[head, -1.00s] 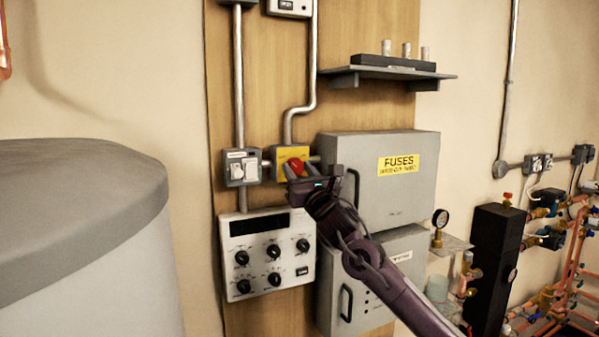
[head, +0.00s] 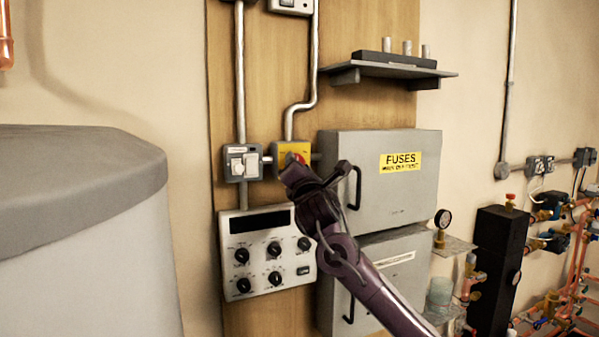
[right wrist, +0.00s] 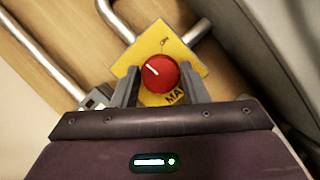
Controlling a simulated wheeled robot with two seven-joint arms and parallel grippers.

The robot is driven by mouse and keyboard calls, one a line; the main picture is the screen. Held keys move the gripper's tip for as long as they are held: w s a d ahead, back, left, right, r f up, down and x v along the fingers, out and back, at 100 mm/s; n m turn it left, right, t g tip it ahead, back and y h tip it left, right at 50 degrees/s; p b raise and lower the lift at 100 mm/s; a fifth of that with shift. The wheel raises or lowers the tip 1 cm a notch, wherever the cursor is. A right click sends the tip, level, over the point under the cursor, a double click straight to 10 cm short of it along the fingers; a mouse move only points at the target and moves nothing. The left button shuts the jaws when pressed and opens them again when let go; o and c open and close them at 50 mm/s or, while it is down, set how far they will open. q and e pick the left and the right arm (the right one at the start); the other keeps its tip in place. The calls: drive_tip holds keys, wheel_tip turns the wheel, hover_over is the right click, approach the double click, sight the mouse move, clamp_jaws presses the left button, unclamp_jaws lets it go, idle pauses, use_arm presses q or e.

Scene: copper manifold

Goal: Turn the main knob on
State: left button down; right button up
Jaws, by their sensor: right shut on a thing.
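The main knob is a round red knob (right wrist: 160,73) with a white pointer mark, on a yellow plate (right wrist: 128,66) lettered "MA..." and "ON". In the head view the red knob (head: 299,157) shows only in part behind my right gripper (head: 292,168), on the yellow box (head: 281,149). In the right wrist view the two fingers of my right gripper (right wrist: 160,90) stand on either side of the knob, shut on it. The white mark points to the upper left in that view, while the "ON" lettering lies at the plate's upper corner. My left gripper is not in view.
A white control panel (head: 268,250) with several black dials is below. The grey fuse box (head: 380,185) with a black handle stands close on the right. Metal conduits (head: 240,80) run above.

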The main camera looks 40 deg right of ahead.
drive_tip(key=m+g+p, duration=0.1)
drive_tip(key=m+g, duration=0.1)
drive_tip(key=m, duration=0.3)
drive_tip(key=m+g, duration=0.2)
drive_tip(key=m, duration=0.4)
drive_tip(key=shift+r+p, duration=0.2)
drive_tip(key=shift+p, duration=0.15)
drive_tip(key=shift+m, duration=0.3)
drive_tip(key=o, duration=1)
drive_tip(key=shift+c, duration=0.2)
